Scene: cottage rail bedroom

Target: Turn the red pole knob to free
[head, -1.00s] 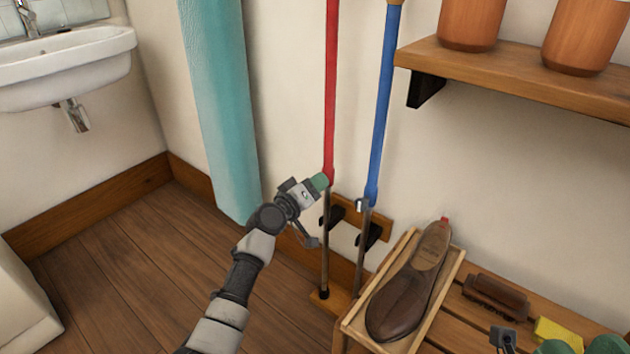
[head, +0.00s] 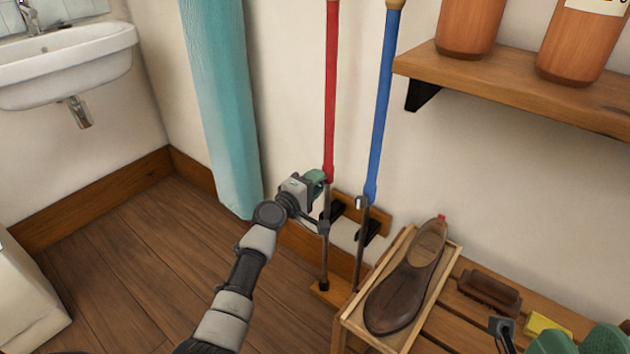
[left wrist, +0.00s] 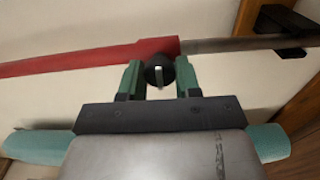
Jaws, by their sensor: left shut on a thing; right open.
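The red pole (head: 331,95) stands upright against the wall, with a thinner dark lower shaft. It lies sideways across the left wrist view (left wrist: 90,57). Its knob (left wrist: 160,72) is round and black with a pale mark, which looks upright in the wrist view. My left gripper (head: 318,180) is shut on the knob; its green fingers are on either side of it (left wrist: 160,78). In the head view the gripper hides the knob. My right gripper (head: 580,341) is open at the lower right edge, partly cut off.
A blue pole (head: 382,110) stands just right of the red one, by a wooden wall rack (head: 376,216). A shoe (head: 407,285) lies in a wooden tray (head: 452,262) on a slatted bench. A teal roll (head: 222,110) stands left. A shelf (head: 500,85) juts out upper right.

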